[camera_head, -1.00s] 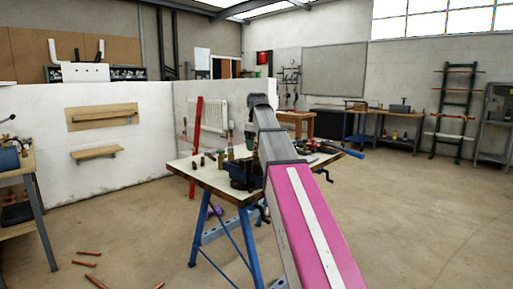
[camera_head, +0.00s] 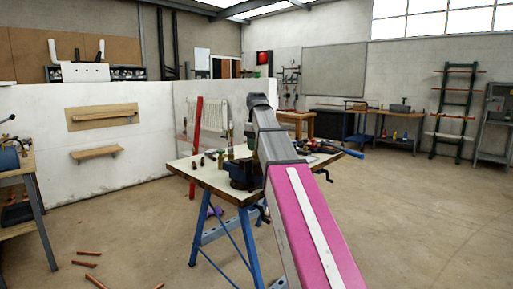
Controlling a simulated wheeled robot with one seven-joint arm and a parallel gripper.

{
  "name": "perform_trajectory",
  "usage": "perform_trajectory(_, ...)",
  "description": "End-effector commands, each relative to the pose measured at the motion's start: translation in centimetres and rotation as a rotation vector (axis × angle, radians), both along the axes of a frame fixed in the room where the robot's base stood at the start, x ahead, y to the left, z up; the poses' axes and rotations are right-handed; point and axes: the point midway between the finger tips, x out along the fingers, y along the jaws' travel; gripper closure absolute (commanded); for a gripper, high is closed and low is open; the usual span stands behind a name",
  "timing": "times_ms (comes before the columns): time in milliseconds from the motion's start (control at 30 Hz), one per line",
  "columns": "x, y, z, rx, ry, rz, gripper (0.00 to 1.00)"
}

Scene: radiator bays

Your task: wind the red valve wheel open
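I cannot make out a red valve wheel in the head view.
Copper pipe pieces (camera_head: 90,254) lie on the floor at left.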

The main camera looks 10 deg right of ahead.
Motion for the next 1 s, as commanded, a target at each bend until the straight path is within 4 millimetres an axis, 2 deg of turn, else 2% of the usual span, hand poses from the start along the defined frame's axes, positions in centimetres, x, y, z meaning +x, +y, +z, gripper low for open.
perform_trajectory(33, -0.25, 0.04, 0.0, 0.032, -0.009, -2.433, 0.81)
perform_trajectory(267, -0.25, 0.02, 0.0, 0.033, -0.008, -2.346, 0.81)
perform_trajectory(1000, -0.31, 0.01, -0.02, 0.035, 0.01, -1.516, 0.81)
